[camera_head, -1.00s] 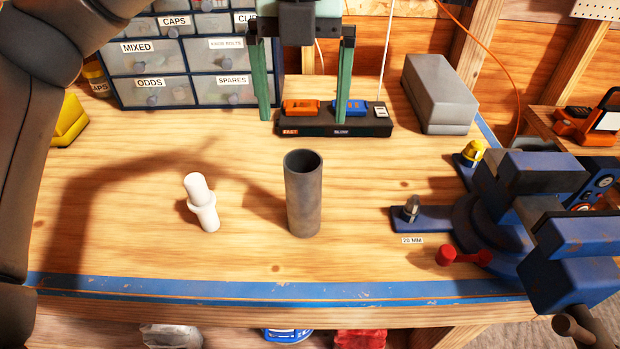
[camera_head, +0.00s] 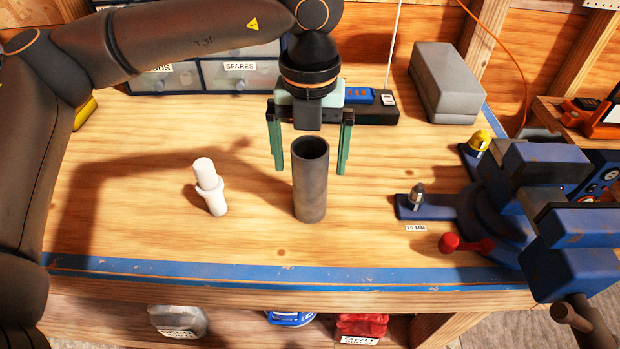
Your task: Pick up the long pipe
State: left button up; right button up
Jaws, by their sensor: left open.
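The long pipe (camera_head: 310,188) is a dark grey open tube standing upright near the middle of the workbench. My left gripper (camera_head: 311,172) points down at the pipe with its two green fingers spread wide. One finger shows to the left of the pipe's upper part and the other to the right. The gripper is open and holds nothing; I cannot tell whether the fingers are level with the pipe or behind it. My right gripper is not in view.
A white plastic fitting (camera_head: 209,187) stands left of the pipe. A blue vise (camera_head: 510,215) with a red-knobbed handle is on the right. A grey block (camera_head: 443,84), a charger strip (camera_head: 382,112) and drawers (camera_head: 240,75) are at the back. The bench front is clear.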

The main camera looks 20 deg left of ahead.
pick_arm(q)
grip_shut()
dwell(0.8)
jog(key=shift+r, duration=0.1)
